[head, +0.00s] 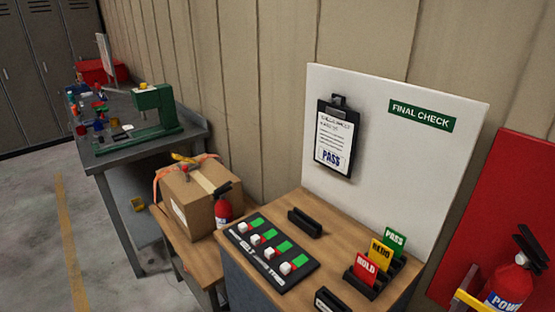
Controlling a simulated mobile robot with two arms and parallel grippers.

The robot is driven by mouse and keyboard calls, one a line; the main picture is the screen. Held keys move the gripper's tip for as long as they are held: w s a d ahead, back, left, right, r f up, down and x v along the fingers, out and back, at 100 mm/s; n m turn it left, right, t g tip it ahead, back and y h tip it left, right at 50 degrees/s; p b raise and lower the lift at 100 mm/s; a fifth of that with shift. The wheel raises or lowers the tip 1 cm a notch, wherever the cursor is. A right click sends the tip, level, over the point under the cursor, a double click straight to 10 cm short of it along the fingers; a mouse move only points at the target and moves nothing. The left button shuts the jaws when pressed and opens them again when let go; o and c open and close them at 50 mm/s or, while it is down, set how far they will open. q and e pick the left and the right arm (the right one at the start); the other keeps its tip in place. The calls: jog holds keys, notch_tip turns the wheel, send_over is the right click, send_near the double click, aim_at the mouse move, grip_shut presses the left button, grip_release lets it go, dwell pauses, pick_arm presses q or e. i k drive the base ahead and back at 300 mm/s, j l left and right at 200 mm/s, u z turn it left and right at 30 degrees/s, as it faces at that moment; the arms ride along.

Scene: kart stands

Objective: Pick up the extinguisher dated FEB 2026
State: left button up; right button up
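Two red fire extinguishers show. The right one (511,287) has a black handle and a label reading "POW", and is cut off by the bottom right edges. It stands in front of a red board (500,205), with a yellow bar (467,299) at its side. A smaller extinguisher (223,209) with a black top stands beside a cardboard box on a low wooden table. I can read no date on either one. Neither of my grippers is in view.
A wooden-topped stand (268,208) carries a black switch panel (270,256), HOLD, REDO and PASS cards (381,258) and a white FINAL CHECK board (400,160). The cardboard box (190,200) stands left of it. A grey workbench (150,150) is farther back. Floor at left is clear.

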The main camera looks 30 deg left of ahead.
aim_at(224, 213)
jog(key=u, duration=1.4)
